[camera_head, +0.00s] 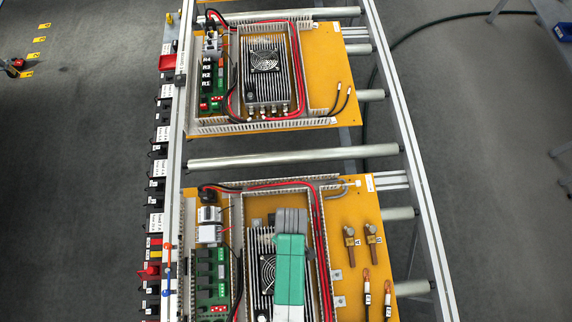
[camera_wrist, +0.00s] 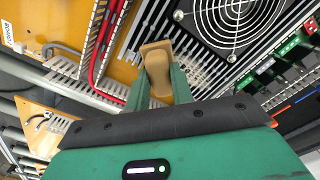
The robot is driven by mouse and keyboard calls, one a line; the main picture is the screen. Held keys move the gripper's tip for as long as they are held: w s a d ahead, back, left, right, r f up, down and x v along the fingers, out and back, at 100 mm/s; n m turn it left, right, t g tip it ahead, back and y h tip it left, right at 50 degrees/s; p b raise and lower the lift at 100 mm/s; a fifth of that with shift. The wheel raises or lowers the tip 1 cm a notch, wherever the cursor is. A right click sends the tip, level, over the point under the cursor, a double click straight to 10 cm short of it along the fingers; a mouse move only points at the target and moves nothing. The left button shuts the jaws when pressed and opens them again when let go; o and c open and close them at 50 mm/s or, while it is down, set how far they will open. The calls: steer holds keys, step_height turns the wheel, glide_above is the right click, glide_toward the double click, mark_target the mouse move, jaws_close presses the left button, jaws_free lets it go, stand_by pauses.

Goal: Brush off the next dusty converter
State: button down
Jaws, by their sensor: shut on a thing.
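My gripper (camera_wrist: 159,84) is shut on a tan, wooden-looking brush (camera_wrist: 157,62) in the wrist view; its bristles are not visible. The near converter (camera_wrist: 228,20), a finned grey box with a round fan grille, lies just beyond the brush. I cannot tell whether the brush touches it. In the head view my green gripper body covers the right part of this near converter (camera_head: 266,272). A second finned converter (camera_head: 265,75) with a fan sits on the far board, uncovered.
Two yellow boards (camera_head: 335,70) rest on a roller conveyor with metal side rails (camera_head: 405,140). Slotted wiring ducts and red and black cables (camera_head: 318,235) surround the near converter. Green terminal modules (camera_head: 211,272) stand left of it. Copper fittings (camera_head: 350,245) lie at right.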

steer(key=shift+w+d+f, duration=0.1)
steer(key=shift+d, duration=0.65)
steer(key=shift+w+d+f, duration=0.1)
steer(key=shift+d, duration=0.6)
steer(key=shift+r+p, duration=0.25)
steer(key=shift+p, duration=0.1)
steer(key=shift+f, duration=0.1)
steer(key=shift+s+a+f+p, duration=0.1)
steer(key=shift+s+a+p, duration=0.1)
steer(key=shift+a, duration=0.65)
steer(key=shift+s+a+p, duration=0.1)
steer(key=shift+a+p, duration=0.05)
steer(key=shift+a, duration=0.7)
steer(key=shift+s+a+p, duration=0.1)
steer(key=shift+a+p, duration=0.35)
steer(key=shift+a, duration=0.95)
steer(key=shift+s+a, duration=0.15)
steer(key=shift+a, duration=1.9)
steer(key=shift+s+a+p, duration=0.15)
steer(key=shift+a+p, duration=0.05)
steer(key=shift+a, duration=0.7)
steer(key=shift+s+a+p, duration=0.1)
steer(key=shift+a+p, duration=0.1)
steer(key=shift+a, duration=0.65)
step_height(320, 180, up, 3)
steer(key=shift+f+p, duration=0.1)
steer(key=shift+p, duration=1)
steer(key=shift+r+b, duration=0.3)
steer(key=shift+r, duration=1.5)
